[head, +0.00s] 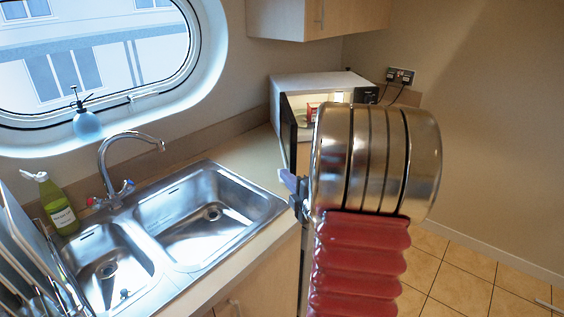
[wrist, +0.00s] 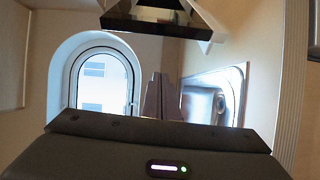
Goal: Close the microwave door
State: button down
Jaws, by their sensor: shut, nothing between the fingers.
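The white microwave (head: 340,80) stands at the far end of the counter. Its dark door (head: 289,135) is open and swung out toward me, seen nearly edge-on. The lit inside shows behind it, with a small red item (head: 312,111) in it. My gripper (head: 290,182) is in front of the door and lower in the picture, pointing left toward the sink side. My arm hides most of it and the microwave's lower right part. In the wrist view my fingers (wrist: 160,78) are together and empty. I cannot tell whether the gripper touches the door.
A double steel sink (head: 205,212) with a tap (head: 125,150) fills the counter at left. A green bottle (head: 57,203), a dish rack (head: 38,255) and a blue spray bottle (head: 87,123) stand around it. A wall cupboard (head: 290,18) hangs above. Tiled floor (head: 460,285) is clear at right.

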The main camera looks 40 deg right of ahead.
aim_at(289, 162)
jog(key=shift+s+d+f+n, duration=0.15)
jog(key=shift+s+d+n, duration=0.25)
jog(key=shift+s, duration=0.05)
jog(key=shift+w, duration=0.1)
jog(key=x, duration=1)
jog(key=shift+s+d, duration=1.35)
jog(key=shift+d, duration=0.2)
